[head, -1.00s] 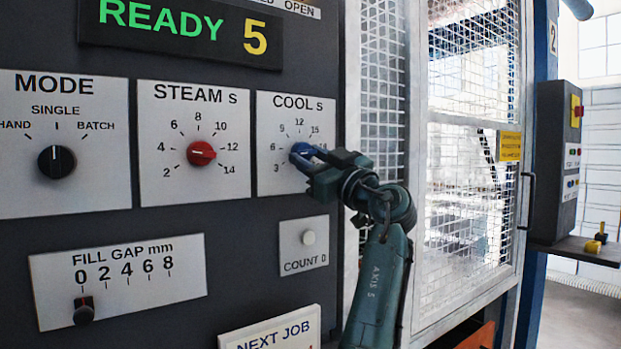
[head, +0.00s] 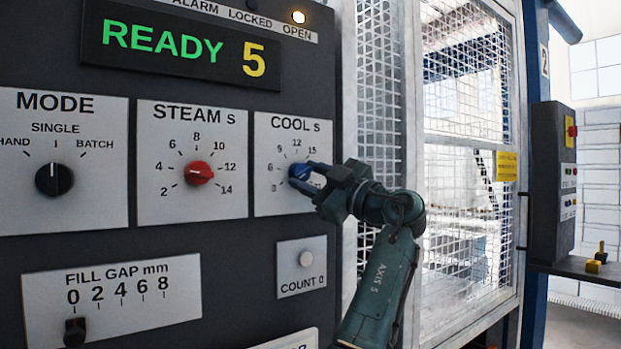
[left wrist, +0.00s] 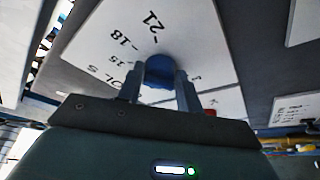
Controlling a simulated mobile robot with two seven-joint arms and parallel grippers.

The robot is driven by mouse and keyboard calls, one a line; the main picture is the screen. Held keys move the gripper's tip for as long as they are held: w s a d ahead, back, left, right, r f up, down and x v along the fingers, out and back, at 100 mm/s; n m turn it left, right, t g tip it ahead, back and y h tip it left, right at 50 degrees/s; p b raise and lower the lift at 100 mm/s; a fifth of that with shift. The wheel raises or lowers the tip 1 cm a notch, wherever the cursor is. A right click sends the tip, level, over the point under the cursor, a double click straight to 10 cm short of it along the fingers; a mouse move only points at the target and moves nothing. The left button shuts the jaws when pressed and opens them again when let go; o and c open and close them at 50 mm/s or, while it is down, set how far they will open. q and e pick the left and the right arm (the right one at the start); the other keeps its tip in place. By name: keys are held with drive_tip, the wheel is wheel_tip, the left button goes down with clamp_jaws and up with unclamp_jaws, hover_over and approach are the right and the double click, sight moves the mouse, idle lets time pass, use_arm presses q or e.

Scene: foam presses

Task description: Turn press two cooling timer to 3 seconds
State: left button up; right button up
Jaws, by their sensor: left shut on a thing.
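The blue COOL knob (head: 300,171) sits on the white COOL s plate (head: 262,205), whose printed scale runs 3, 6, 9, 12, 15 and on. My left gripper (head: 310,178) is at the knob from the right, its fingers around it. In the left wrist view the blue knob (left wrist: 160,70) is between the two fingers, with the marks 15, 18 and 21 on the plate above and left. The fingers cover part of the scale in the head view, and which mark the knob points to cannot be told. My right gripper is not in view.
The red STEAM knob (head: 199,173) and black MODE knob (head: 54,179) are to the left. The display (head: 180,45) reads READY 5, with a lit lamp (head: 298,17) at OPEN. The COUNT button (head: 305,258) lies below; a mesh guard door (head: 470,220) stands right.

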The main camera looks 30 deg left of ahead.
use_arm(q)
drive_tip(key=o, duration=1)
drive_tip(key=shift+c, duration=0.2)
drive_tip(key=shift+d, duration=0.1)
drive_tip(key=b+v, duration=0.2)
drive_tip(key=v, duration=1.1)
